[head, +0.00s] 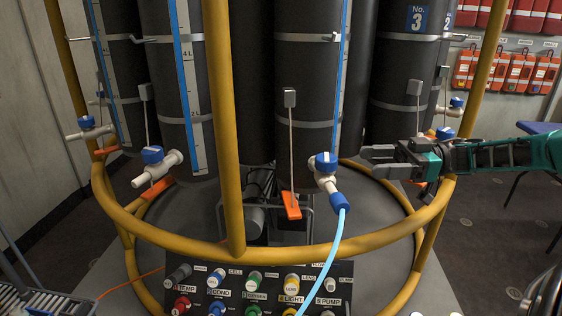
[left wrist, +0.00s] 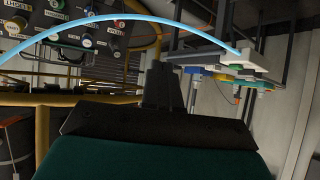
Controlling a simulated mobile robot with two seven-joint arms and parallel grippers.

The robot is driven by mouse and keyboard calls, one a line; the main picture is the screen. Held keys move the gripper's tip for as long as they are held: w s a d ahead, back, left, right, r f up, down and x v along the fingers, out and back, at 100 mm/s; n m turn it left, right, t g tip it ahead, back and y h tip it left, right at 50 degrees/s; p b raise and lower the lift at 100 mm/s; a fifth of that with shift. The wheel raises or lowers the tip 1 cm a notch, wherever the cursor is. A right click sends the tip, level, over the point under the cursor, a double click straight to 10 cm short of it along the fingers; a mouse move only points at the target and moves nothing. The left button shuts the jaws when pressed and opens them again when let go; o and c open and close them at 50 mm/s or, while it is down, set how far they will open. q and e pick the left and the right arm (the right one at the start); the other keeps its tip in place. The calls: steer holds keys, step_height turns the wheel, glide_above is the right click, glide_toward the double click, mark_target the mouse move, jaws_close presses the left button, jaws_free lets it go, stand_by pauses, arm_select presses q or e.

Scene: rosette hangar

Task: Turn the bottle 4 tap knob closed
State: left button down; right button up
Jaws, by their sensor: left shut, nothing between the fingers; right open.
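The bottle in the middle of the head view (head: 300,85) is dark, with its number label out of sight; the bottle to its right carries a "No. 3" label. Low on the middle bottle is a white tap (head: 326,181) with a round blue knob (head: 326,160), marked by a white bar. A light blue hose (head: 336,245) hangs from this tap's blue nozzle. My right gripper (head: 368,161) is open and empty, to the right of the knob and apart from it, fingers pointing left. My left gripper (left wrist: 162,85) is shut and empty in the left wrist view.
A yellow tubular frame (head: 228,130) rings the bottles, with an upright left of the middle bottle. Other taps with blue knobs (head: 152,155) sit on neighbouring bottles. An orange pedal-like piece (head: 291,206) hangs beside the tap. A socket panel (head: 250,290) stands in front.

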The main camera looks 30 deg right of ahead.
mark_target(317, 158)
steer(key=x, duration=0.4)
steer(key=b+x, duration=0.1)
steer(key=x, duration=0.3)
steer(key=r+b+x, duration=0.1)
steer(key=x, duration=0.4)
steer(key=shift+s, duration=0.1)
steer(key=c, duration=1)
